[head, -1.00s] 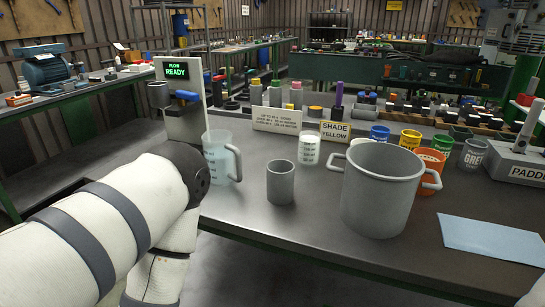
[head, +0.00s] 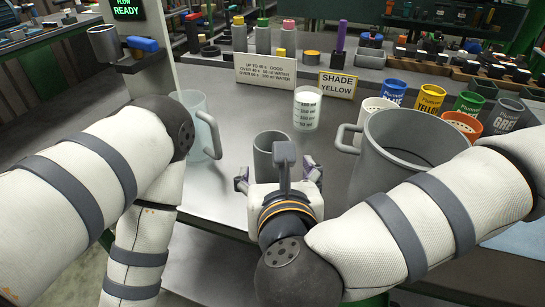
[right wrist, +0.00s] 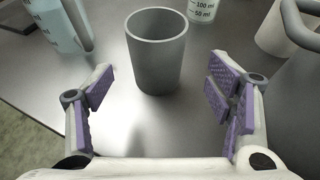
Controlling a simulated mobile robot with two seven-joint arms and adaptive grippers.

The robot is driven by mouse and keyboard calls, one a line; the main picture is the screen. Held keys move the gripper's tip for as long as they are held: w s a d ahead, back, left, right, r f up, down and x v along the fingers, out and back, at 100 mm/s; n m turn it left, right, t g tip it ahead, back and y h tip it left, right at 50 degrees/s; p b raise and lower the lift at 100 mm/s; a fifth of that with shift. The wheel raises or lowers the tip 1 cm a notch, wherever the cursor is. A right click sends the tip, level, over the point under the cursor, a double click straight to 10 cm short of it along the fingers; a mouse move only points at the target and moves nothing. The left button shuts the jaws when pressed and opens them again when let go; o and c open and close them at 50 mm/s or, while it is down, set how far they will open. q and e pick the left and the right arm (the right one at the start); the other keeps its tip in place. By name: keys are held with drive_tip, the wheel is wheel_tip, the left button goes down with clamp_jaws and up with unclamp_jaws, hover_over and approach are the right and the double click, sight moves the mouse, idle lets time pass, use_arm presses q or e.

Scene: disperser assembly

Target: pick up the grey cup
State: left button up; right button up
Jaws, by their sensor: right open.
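The grey cup (head: 270,148) stands upright and empty on the metal table, partly hidden by my right gripper in the head view. In the right wrist view the grey cup (right wrist: 157,50) is at top middle, ahead of the fingers. My right gripper (head: 278,180) is open. In the right wrist view its purple-padded fingers (right wrist: 160,95) are spread wide to either side, with the cup just beyond the tips and not touched. My left arm comes in from the left, but its gripper is not visible.
A clear jug (head: 205,125) stands left of the cup, and a measuring beaker (head: 306,108) stands behind it. A large grey pot (head: 372,175) is close on the right, partly behind my right arm. Signs and several coloured cups stand behind.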

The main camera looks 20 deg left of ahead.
drive_tip(key=x, duration=0.7)
drive_tip(key=shift+a+f+b, duration=0.25)
drive_tip(key=shift+f+b, duration=0.1)
drive_tip(key=shift+f, duration=0.15)
use_arm(q)
drive_tip(key=shift+s+f, duration=0.6)
use_arm(e)
drive_tip(key=shift+r, duration=0.1)
drive_tip(key=c, duration=1.3)
drive_tip(key=shift+c, duration=0.2)
